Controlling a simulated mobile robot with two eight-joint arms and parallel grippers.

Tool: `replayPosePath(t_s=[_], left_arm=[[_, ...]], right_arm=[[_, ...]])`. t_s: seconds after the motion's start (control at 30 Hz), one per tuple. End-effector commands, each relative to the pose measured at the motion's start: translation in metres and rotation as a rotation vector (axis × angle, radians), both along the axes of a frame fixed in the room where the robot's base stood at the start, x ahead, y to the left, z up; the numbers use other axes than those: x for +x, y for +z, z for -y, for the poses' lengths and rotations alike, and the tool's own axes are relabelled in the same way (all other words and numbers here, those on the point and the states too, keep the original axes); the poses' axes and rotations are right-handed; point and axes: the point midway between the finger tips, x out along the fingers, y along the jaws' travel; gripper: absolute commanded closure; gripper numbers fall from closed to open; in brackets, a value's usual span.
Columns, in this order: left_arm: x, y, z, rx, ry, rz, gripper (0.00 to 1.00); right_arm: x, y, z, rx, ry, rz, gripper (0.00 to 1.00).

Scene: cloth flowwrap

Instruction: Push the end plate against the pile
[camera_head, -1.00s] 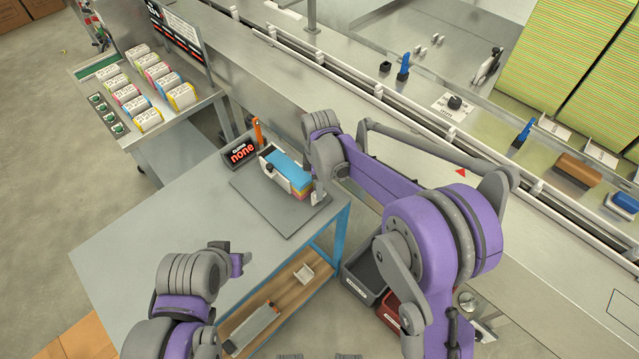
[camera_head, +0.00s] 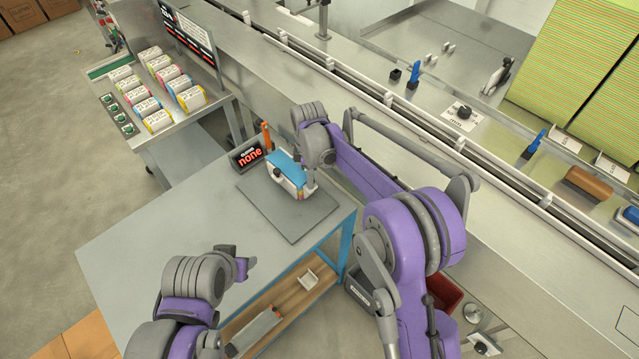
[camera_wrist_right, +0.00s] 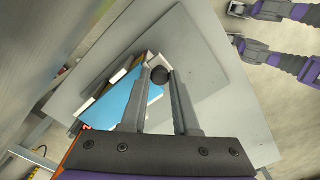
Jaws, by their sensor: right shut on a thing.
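The pile (camera_head: 286,167), blue on top, lies between pale plates on a grey mat (camera_head: 258,205) near the table's far side. In the right wrist view, its blue top (camera_wrist_right: 112,107) lies left of the fingers. My right gripper (camera_head: 308,187) is at the pile's right end. Its fingers (camera_wrist_right: 160,78) are shut on a round black knob (camera_wrist_right: 157,75) by the pale end plate (camera_wrist_right: 160,62). Whether the plate touches the pile is hard to tell. My left gripper (camera_head: 245,266) hangs over the near table; its jaw opening is unclear.
The steel conveyor (camera_head: 420,160) runs along the table's far side. The left part of the grey table (camera_head: 150,235) is bare.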

Motion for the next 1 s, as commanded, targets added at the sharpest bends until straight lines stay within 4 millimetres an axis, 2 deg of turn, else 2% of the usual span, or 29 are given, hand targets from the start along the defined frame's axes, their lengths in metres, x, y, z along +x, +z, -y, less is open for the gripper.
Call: replayPosePath(t_s=[0.27, 0.3, 0.43, 0.77, 0.87, 1.0], left_arm=[[0.000, 0.000, 0.000, 0.000, 0.000, 0.000, 0.50], [0.000, 0.000, 0.000, 0.000, 0.000, 0.000, 0.50], [0.000, 0.000, 0.000, 0.000, 0.000, 0.000, 0.50], [0.000, 0.000, 0.000, 0.000, 0.000, 0.000, 0.50], [0.000, 0.000, 0.000, 0.000, 0.000, 0.000, 0.50], [0.000, 0.000, 0.000, 0.000, 0.000, 0.000, 0.50]], right_arm=[[0.001, 0.000, -0.001, 0.001, 0.000, 0.002, 1.00], [0.001, 0.000, -0.001, 0.001, -0.001, 0.002, 0.66], [0.001, 0.000, -0.001, 0.001, -0.001, 0.001, 0.42], [0.001, 0.001, 0.000, 0.000, -0.001, 0.001, 0.41], [0.001, 0.010, 0.000, 0.000, -0.001, 0.001, 0.41], [0.000, 0.034, 0.000, 0.000, 0.000, 0.001, 0.41]])
